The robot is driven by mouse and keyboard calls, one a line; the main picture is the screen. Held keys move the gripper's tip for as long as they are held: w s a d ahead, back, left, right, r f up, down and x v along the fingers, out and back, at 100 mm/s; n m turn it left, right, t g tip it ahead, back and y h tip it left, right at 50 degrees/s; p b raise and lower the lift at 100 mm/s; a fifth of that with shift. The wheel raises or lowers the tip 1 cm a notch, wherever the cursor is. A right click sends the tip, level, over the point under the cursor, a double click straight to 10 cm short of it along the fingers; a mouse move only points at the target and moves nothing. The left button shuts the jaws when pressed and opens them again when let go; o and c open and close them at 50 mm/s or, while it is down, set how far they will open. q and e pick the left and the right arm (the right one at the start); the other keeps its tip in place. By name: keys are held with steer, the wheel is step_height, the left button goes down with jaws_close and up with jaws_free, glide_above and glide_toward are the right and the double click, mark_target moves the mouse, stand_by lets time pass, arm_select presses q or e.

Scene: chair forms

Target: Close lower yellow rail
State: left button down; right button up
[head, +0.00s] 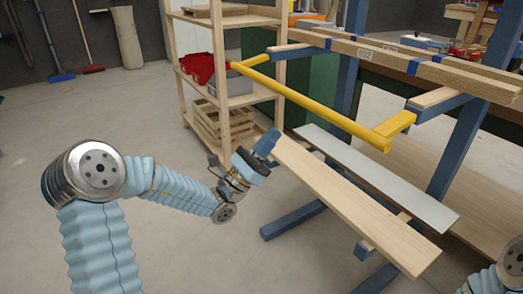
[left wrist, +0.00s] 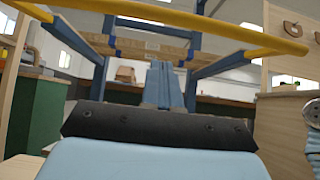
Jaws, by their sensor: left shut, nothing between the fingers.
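The yellow rail (head: 310,104) runs slantwise across the blue rack in the head view, with a yellow end arm (head: 395,123) at its near right end and another at its far left end. In the left wrist view the yellow rail (left wrist: 180,22) crosses the top of the picture, beyond and above the fingers. My left gripper (head: 267,143) is shut and empty, below the rail and apart from it, close to the far end of a wooden board. Its fingers also show in the left wrist view (left wrist: 162,84). My right gripper is out of view.
A light wooden board (head: 350,205) and a grey-white board (head: 385,180) lie on the rack's lower arms. Long timbers (head: 400,65) rest higher up. A wooden shelf unit (head: 232,100) with a red item (head: 199,66) stands behind.

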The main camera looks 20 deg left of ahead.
arm_select(q)
step_height(320, 180, up, 7)
steer(key=w+d, duration=0.1)
steer(key=w, duration=0.1)
steer(key=shift+d+f+p, duration=0.2)
steer(key=shift+d+p, duration=0.2)
steer(key=shift+w, duration=0.1)
